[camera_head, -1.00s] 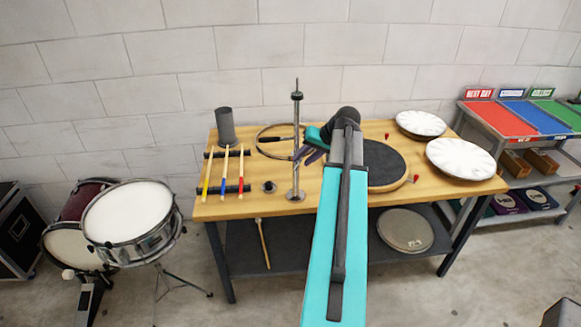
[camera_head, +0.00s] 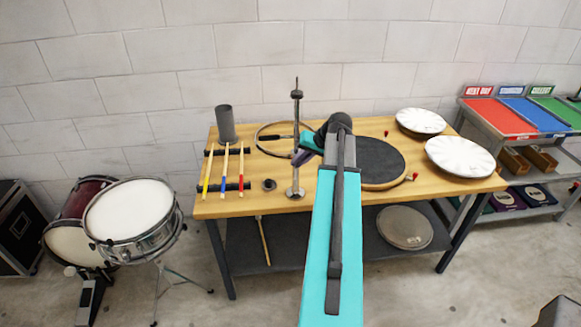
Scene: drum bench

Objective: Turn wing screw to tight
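A thin metal stand (camera_head: 296,140) rises upright from a round base on the wooden bench. A dark round piece (camera_head: 296,94) sits near its top. The wing screw is not clearly made out; it may be at mid-rod, where my gripper is. My gripper (camera_head: 299,158) is at the right side of the rod, at about mid-height, close to it or touching it. Its fingers are small and dark, partly hidden behind my turquoise arm, so their opening does not show.
The bench (camera_head: 230,207) carries drumsticks (camera_head: 225,172) on a rack, a grey cylinder (camera_head: 226,124), a hoop (camera_head: 268,133), a dark round pad (camera_head: 380,160) and two white drumheads (camera_head: 460,158). A snare drum (camera_head: 130,210) stands left. A shelf with coloured trays (camera_head: 497,115) stands right.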

